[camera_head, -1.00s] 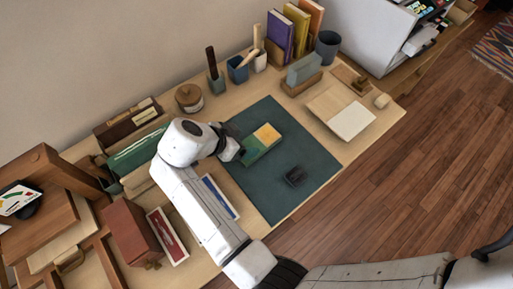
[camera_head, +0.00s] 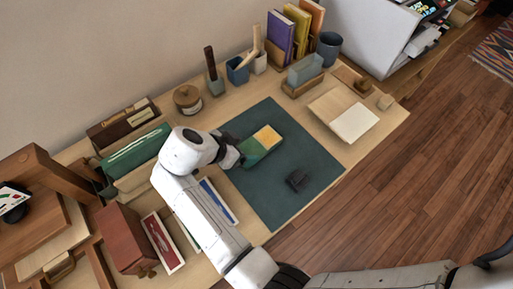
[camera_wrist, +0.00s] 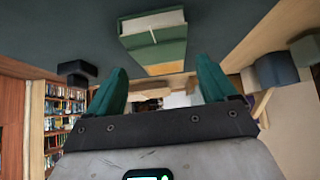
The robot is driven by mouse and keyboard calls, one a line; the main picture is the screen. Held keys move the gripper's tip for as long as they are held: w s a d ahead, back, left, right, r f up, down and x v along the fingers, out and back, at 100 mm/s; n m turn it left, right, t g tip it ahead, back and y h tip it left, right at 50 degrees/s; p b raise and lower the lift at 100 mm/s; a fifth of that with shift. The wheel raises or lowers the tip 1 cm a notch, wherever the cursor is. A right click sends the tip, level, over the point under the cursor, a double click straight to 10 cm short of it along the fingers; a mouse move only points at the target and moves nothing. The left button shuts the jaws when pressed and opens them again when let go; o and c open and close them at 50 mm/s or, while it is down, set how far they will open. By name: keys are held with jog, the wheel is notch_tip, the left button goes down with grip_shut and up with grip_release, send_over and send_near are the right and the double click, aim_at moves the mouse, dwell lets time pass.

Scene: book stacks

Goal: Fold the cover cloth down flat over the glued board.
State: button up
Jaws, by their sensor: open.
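A green board with a yellow patch (camera_head: 267,135) lies on the dark teal mat (camera_head: 300,152) in the head view. In the wrist view the same green piece (camera_wrist: 156,48) shows beyond my fingers, with a pale strip on one face and a yellow edge. I cannot clearly tell the cover cloth from the board. My gripper (camera_head: 236,153) is at the left end of the board, partly hidden by my wrist. In the wrist view my gripper (camera_wrist: 160,85) has its two green fingers wide apart with nothing between them.
A small black block (camera_head: 298,180) sits on the mat near its front edge. A pale board (camera_head: 354,123) lies to the right. Cups of tools and upright books (camera_head: 296,30) stand behind. Card holders and a red-brown box (camera_head: 128,238) crowd the left. The right part of the mat is clear.

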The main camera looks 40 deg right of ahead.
jog(key=shift+f+b, duration=0.85)
jog(key=shift+b, duration=0.05)
dwell(1.4)
jog(key=shift+c, duration=0.5)
jog(key=shift+c, duration=1.2)
